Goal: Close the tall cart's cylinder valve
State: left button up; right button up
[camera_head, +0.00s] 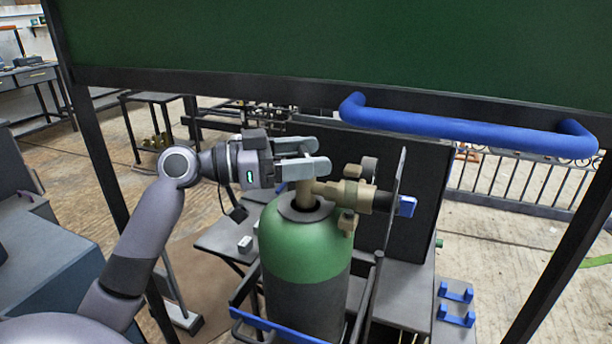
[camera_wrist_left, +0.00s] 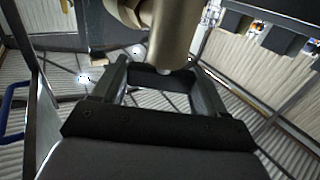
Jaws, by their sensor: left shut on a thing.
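The tall cart's cylinder (camera_head: 305,247), green on top and dark grey below, stands upright in the cart frame (camera_head: 280,330). Its tan valve (camera_head: 307,192) rises from the dark collar, with brass-coloured fittings (camera_head: 345,193) to the right. My left gripper (camera_head: 318,163) comes in level from the left and is shut on the upper part of the valve. In the left wrist view, the tan valve (camera_wrist_left: 172,40) stands between the two fingers (camera_wrist_left: 165,85). The fingers hide part of the valve's top in the head view. My right gripper is not in view.
A thin upright grey plate (camera_head: 396,205) and a blue piece (camera_head: 407,206) stand right of the fittings. A green panel (camera_head: 330,40) with a blue bar handle (camera_head: 465,125) hangs above. Dark posts flank the opening. A blue bar (camera_head: 280,332) crosses the cart's front.

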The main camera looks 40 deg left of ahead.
pick_arm(q)
jog(key=shift+f+m+g+h+b, duration=0.3)
jog(key=shift+m+g+h+b, duration=0.55)
jog(key=shift+b, duration=0.3)
jog(key=shift+r+m+g+h+b, duration=0.15)
jog(key=shift+m+g+h+b, duration=0.65)
jog(key=shift+g, duration=0.35)
jog(key=shift+r+m+g+h+b, duration=0.1)
jog(key=shift+m+g+h+b, duration=0.3)
jog(key=shift+m+g, duration=0.45)
jog(key=shift+m+g+h, duration=0.55)
jog(key=shift+m+g, duration=0.25)
jog(key=shift+g, duration=0.75)
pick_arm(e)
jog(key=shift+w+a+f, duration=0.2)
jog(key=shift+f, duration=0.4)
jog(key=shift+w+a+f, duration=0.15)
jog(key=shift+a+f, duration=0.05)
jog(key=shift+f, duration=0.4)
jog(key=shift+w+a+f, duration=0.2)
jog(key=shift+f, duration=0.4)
pick_arm(q)
jog(key=o, duration=1)
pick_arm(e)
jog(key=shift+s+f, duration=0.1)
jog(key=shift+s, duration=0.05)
pick_arm(q)
jog(key=shift+r, duration=0.15)
